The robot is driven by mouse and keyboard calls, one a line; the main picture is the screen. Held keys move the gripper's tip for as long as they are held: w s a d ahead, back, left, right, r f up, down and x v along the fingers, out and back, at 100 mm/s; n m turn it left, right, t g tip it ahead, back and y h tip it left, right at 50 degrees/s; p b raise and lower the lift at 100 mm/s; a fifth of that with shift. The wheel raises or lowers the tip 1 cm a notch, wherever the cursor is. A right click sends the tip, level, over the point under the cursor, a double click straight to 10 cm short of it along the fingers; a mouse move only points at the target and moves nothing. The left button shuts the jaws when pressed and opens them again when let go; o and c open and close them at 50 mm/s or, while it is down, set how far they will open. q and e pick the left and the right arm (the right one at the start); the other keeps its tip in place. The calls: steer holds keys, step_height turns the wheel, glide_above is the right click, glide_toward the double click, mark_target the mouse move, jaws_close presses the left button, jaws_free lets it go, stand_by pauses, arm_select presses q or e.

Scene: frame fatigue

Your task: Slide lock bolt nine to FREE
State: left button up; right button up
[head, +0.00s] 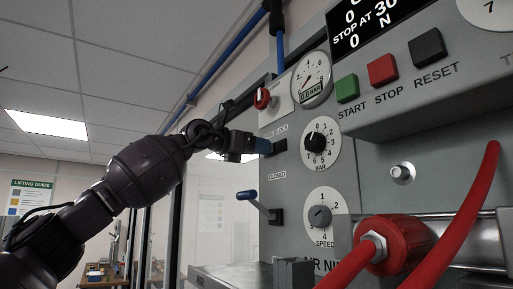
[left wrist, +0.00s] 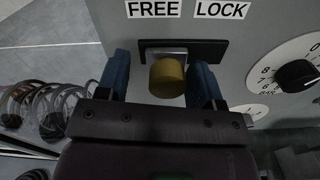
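The lock bolt shows in the left wrist view as a brass-coloured round knob (left wrist: 167,77) standing out of a black slot plate (left wrist: 210,50). The label FREE (left wrist: 153,8) is above left and LOCK (left wrist: 221,9) above right; the knob sits left of the plate's middle, nearer FREE. No number nine is readable. My left gripper (left wrist: 160,80) has its two blue fingers either side of the knob, with a gap on both sides. In the head view my left gripper (head: 262,146) is at the panel, below a partly hidden LOCK label, and hides the knob. My right gripper is not seen.
Close by on the panel are a black pressure dial (head: 316,139), a blue-handled lever (head: 248,196) below, a red-capped valve (head: 263,98) and gauge (head: 312,79) above. A red hose fitting (head: 396,243) juts out lower right. Coiled cables (left wrist: 45,105) lie left in the wrist view.

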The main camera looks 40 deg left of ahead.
arm_select(q)
steer(key=shift+s+d, duration=0.1)
steer(key=shift+d, duration=0.05)
steer(key=shift+s, duration=0.1)
steer(key=b+v, duration=0.2)
steer(key=v, duration=0.8)
steer(key=shift+s+a, duration=0.2)
stand_by(0.3)
